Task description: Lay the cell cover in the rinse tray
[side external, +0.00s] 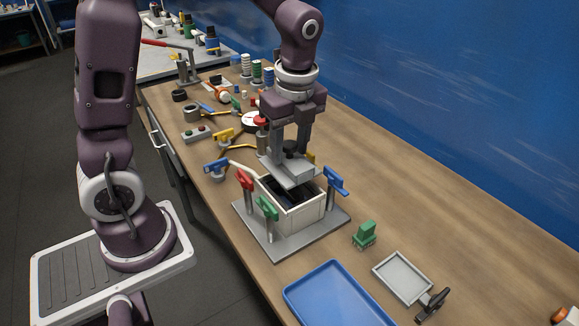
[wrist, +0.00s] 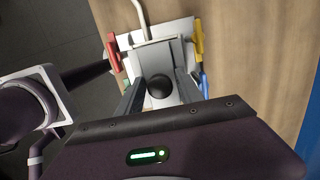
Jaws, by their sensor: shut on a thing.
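The cell cover (side external: 288,173) is a grey plate with a black knob (wrist: 160,87). My gripper (side external: 290,150) is shut on the knob, with a finger on each side of it in the wrist view (wrist: 160,92). The cover hangs above the white cell box (side external: 306,217) and looks slightly tilted in the side view. The box's dark inside shows below the cover, so the two are apart at least at the near side; the far side is hidden. A shallow, empty blue tray (side external: 335,296), which looks like the rinse tray, lies at the front of the bench.
Red (side external: 245,180), green (side external: 268,208) and blue (side external: 336,181) clamp handles stand around the box on a grey base plate (side external: 282,249). A green item (side external: 365,234) and a small grey tray (side external: 403,277) lie to the right. Bench by the blue wall is clear.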

